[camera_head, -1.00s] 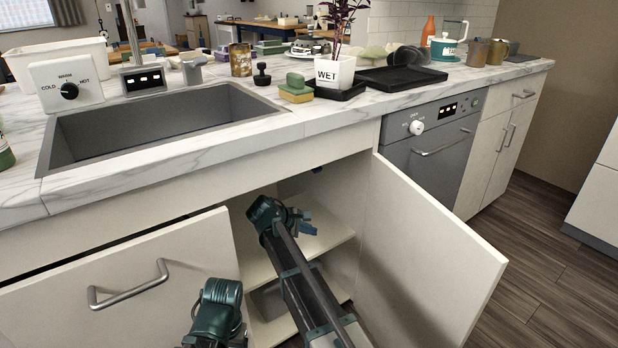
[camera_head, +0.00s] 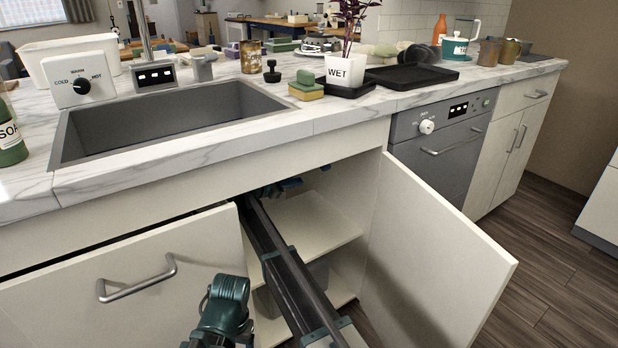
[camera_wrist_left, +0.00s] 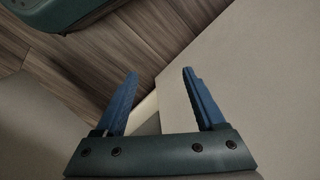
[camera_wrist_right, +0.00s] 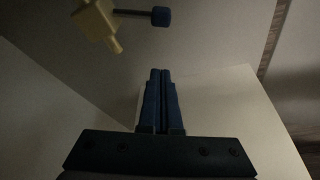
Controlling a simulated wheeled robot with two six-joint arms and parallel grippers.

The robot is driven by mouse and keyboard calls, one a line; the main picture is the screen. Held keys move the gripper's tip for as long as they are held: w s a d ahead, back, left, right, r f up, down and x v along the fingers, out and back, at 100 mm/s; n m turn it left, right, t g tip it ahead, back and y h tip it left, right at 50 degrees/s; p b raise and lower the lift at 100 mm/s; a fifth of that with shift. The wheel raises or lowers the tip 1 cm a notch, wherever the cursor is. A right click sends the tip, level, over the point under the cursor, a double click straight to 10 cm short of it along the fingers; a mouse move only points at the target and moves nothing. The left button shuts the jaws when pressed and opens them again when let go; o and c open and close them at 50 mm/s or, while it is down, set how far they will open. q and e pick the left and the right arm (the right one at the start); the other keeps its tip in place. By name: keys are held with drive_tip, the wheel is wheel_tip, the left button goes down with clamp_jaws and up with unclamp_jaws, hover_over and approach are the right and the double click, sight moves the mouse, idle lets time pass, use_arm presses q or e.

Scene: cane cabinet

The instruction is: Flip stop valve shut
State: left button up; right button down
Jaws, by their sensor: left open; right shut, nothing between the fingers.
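The stop valve shows in the right wrist view as a yellow body (camera_wrist_right: 97,25) with a thin grey stem ending in a blue tip (camera_wrist_right: 160,16). My right gripper (camera_wrist_right: 160,75) is shut and empty, its fingertips below the valve in that picture and apart from it. In the head view my right arm reaches into the open cabinet under the sink, and part of the blue right gripper (camera_head: 290,185) shows below the counter. The valve is hidden in the head view. My left gripper (camera_wrist_left: 160,76) is open and empty near a pale panel.
The right cabinet door (camera_head: 430,250) stands open; the left door (camera_head: 130,280) is beside my arms. A shelf (camera_head: 315,230) lies below my right arm. The counter's front edge and sink (camera_head: 170,125) are above. Wooden floor (camera_head: 545,250) is clear at the right.

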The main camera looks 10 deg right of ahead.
sight(323, 167)
drive_tip(key=b+x, duration=0.3)
drive_tip(key=x, duration=0.7)
drive_tip(key=shift+s+r+p, duration=0.3)
drive_tip(key=shift+r+p, duration=0.35)
drive_tip(key=shift+s+r+p, duration=0.3)
drive_tip(key=shift+r+p, duration=0.3)
drive_tip(key=shift+p, duration=0.1)
drive_tip(key=shift+s+r+p, duration=0.35)
drive_tip(key=shift+r+p, duration=0.3)
drive_tip(key=r+p, duration=0.1)
drive_tip(key=s+r+n+p, duration=0.1)
drive_tip(key=shift+d+r+p, duration=0.2)
drive_tip(key=shift+d+p, duration=0.05)
drive_tip(key=shift+p, duration=0.15)
drive_tip(key=shift+s+r+p, duration=0.2)
drive_tip(key=shift+r+p, duration=0.1)
drive_tip(key=shift+f, duration=0.15)
